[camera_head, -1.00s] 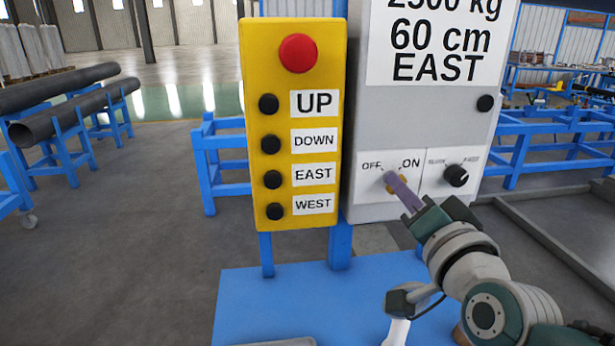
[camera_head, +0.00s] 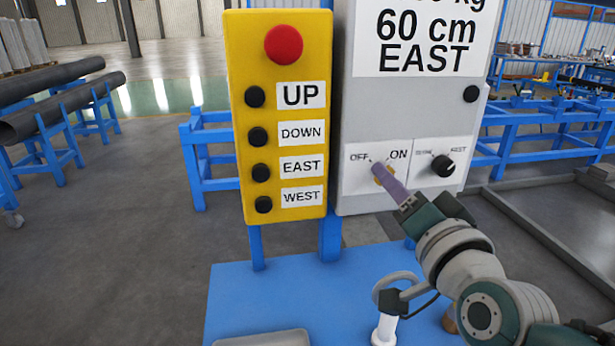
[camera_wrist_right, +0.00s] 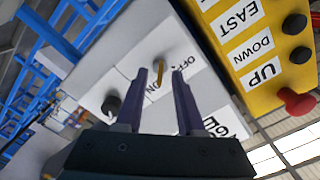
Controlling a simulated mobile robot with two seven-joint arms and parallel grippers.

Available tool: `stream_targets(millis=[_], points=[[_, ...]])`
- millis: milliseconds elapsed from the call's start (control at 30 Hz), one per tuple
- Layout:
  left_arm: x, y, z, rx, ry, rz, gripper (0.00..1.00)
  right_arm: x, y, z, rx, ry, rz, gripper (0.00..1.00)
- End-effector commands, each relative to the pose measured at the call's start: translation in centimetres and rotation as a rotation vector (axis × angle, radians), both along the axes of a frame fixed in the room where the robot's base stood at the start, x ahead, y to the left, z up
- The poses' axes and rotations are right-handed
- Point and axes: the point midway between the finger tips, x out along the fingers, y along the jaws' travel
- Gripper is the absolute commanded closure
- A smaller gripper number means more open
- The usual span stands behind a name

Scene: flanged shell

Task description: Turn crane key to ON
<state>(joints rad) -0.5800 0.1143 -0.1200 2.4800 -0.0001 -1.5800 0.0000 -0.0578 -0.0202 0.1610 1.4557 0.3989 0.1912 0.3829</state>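The grey control box (camera_head: 410,112) carries a small switch panel marked OFF on the left and ON on the right. In the right wrist view the gripper (camera_wrist_right: 161,72) is open, with the key (camera_wrist_right: 160,74) standing between the fingertips and a gap at each side. I cannot tell which label the key points to. My left gripper is not in view.
A yellow button box (camera_head: 280,190) with a red button (camera_head: 283,44) hangs left of the control box. A black knob (camera_head: 443,166) is close right of the key. A blue platform (camera_head: 260,290) is below. Dark pipes (camera_head: 60,100) lie on a blue rack at left.

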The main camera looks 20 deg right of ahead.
Motion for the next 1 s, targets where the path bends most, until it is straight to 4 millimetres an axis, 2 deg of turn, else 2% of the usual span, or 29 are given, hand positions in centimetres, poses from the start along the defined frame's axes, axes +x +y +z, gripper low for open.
stream_targets(millis=[200, 433, 600, 1000], points=[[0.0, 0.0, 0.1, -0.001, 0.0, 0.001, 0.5, -4.2, 1.0, -0.1, 0.001, 0.003, -0.001, 0.62], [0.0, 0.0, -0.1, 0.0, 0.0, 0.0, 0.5, -7.5, 1.8, -0.1, 0.0, 0.001, 0.0, 0.62], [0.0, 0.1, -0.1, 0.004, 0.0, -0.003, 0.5, -8.4, 2.0, 0.0, 0.0, 0.0, 0.0, 0.62], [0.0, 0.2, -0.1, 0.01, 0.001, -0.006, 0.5, -8.4, 2.0, 0.0, 0.0, 0.0, 0.0, 0.62]])
